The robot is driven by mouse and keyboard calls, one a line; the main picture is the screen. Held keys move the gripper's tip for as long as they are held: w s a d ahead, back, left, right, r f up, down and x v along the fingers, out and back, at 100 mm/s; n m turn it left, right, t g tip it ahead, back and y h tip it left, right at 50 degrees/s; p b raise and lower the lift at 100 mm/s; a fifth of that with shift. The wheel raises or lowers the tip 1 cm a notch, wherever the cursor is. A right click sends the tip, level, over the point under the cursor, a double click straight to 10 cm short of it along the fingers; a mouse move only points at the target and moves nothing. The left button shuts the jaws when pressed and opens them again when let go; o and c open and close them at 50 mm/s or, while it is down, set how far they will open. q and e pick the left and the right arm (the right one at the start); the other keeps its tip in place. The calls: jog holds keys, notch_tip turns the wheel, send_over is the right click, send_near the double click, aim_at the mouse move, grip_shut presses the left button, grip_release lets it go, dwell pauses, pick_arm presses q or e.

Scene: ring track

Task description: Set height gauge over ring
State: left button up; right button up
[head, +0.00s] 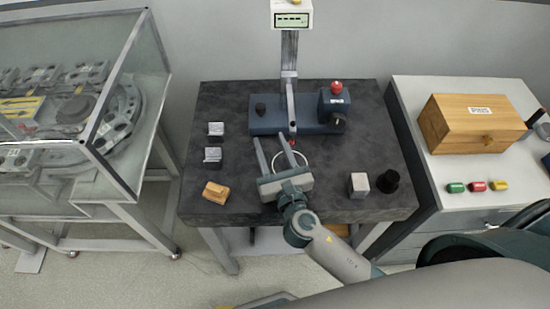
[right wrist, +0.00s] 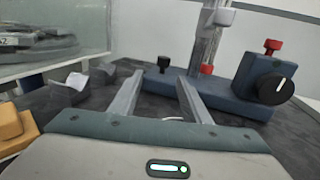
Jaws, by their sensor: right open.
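The height gauge (head: 289,75) stands upright at the back of the dark stone table, with a digital display (head: 292,18) on top of its column and a blue base (head: 266,122). In the right wrist view its column (right wrist: 207,45) carries a pale block and a red piece. A thin white ring (head: 302,157) lies on the table in front of the base, partly hidden by my right gripper. My right gripper (head: 269,138) is open, fingers pointing at the base, with nothing seen held. In the right wrist view the fingers (right wrist: 159,80) are apart. My left gripper is not in view.
Two small metal blocks (head: 214,155) and a wooden block (head: 215,191) lie at the table's left. A pale block (head: 359,185) and black cylinder (head: 388,181) stand at the right. A glass case (head: 118,100) is left; a side bench (head: 440,170) holds a wooden box (head: 470,125).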

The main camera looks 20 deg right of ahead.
jog(key=shift+s+b, duration=0.35)
jog(key=shift+s, duration=1.55)
